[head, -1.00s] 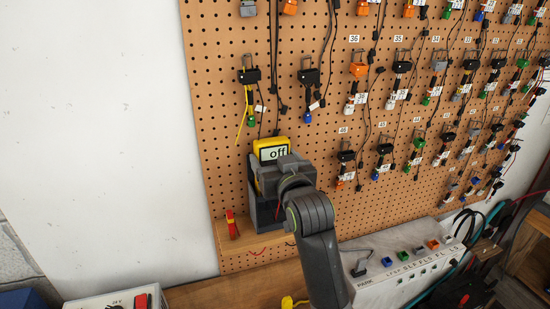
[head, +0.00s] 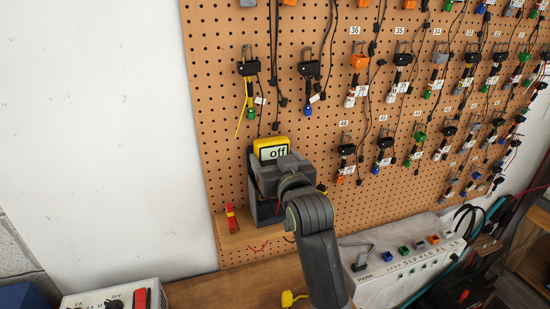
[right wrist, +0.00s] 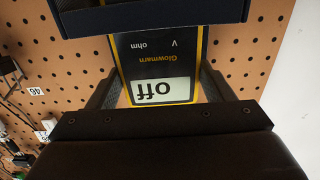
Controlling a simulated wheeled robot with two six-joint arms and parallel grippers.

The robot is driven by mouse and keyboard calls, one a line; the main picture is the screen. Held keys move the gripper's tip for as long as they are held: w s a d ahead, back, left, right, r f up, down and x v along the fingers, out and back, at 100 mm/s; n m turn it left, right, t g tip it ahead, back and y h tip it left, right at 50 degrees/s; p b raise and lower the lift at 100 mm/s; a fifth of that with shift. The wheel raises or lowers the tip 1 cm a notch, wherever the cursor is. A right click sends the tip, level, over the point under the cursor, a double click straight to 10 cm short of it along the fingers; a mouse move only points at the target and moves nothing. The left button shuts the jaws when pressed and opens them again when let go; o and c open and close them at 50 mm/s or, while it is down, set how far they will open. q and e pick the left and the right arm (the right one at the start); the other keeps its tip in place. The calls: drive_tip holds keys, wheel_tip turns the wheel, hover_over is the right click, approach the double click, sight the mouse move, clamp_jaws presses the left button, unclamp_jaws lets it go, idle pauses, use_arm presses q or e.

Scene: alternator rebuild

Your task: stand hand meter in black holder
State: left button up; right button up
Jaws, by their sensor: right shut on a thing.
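The hand meter (head: 268,147) is yellow and black with a display reading "off", and stands upright in the head view. It shows upside down in the right wrist view (right wrist: 157,72). My right gripper (head: 283,168) is shut on the meter, with one finger on each side of it in the right wrist view (right wrist: 155,92). The black holder (head: 263,211) is a dark box on the wooden ledge below the meter. Its dark edge (right wrist: 150,18) covers the meter's lower end in the right wrist view, so the depth inside is hidden. My left gripper is out of view.
A pegboard (head: 225,110) with hanging connectors and leads stands close behind. A small red and yellow tool (head: 231,217) is on the ledge (head: 235,243) left of the holder. A pale panel box (head: 415,262) is at the right, another box (head: 105,300) at the lower left.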

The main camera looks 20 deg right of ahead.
drive_tip(key=shift+f+b, duration=0.3)
drive_tip(key=shift+f, duration=0.2)
drive_tip(key=shift+f+b, duration=0.3)
drive_tip(key=shift+f, duration=0.35)
drive_tip(key=shift+f, duration=0.45)
idle(0.3)
drive_tip(key=shift+f+b, duration=0.35)
drive_tip(key=o, duration=1)
drive_tip(key=shift+o, duration=0.3)
drive_tip(key=shift+f, duration=0.1)
drive_tip(key=shift+f, duration=0.1)
